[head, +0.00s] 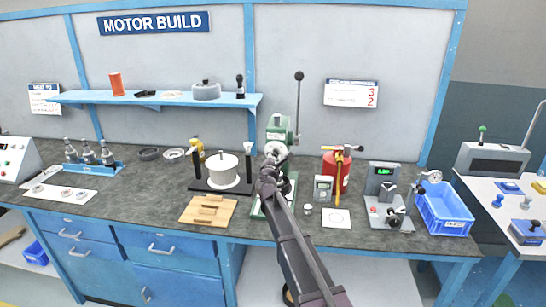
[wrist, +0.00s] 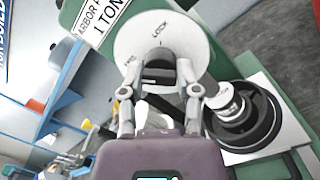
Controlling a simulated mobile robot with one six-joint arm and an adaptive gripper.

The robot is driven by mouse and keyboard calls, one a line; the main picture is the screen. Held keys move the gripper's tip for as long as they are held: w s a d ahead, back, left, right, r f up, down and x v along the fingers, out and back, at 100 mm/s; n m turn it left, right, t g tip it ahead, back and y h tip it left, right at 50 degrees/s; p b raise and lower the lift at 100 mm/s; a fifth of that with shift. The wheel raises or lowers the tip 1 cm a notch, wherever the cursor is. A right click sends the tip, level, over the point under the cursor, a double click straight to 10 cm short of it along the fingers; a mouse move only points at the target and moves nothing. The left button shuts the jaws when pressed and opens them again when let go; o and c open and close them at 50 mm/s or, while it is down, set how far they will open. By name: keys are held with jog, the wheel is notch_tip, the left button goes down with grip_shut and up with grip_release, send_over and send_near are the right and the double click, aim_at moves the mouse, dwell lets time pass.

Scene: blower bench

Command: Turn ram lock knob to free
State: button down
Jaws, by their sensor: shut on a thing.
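The arbor press (head: 283,126) is green and stands on the bench, with a long black-tipped lever rising from it. In the wrist view its green body (wrist: 72,12) carries a "1 TON" label. The ram lock knob (wrist: 160,72) is dark and sits on a round white dial (wrist: 180,40) marked LOCK, with a second marking to the left. My gripper (wrist: 161,84) is shut on the knob, one finger on each side. I cannot tell which marking the knob points to. In the head view my gripper (head: 271,165) is at the press front, and my arm hides its lower part.
A white pot on a black stand (head: 208,188) is left of the press, with a wooden block (head: 207,211) in front.

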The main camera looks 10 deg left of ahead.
jog(key=shift+n, duration=0.5)
jog(key=shift+c, duration=1.8)
grip_release()
jog(key=shift+w+d, duration=0.1)
jog(key=shift+s, duration=0.2)
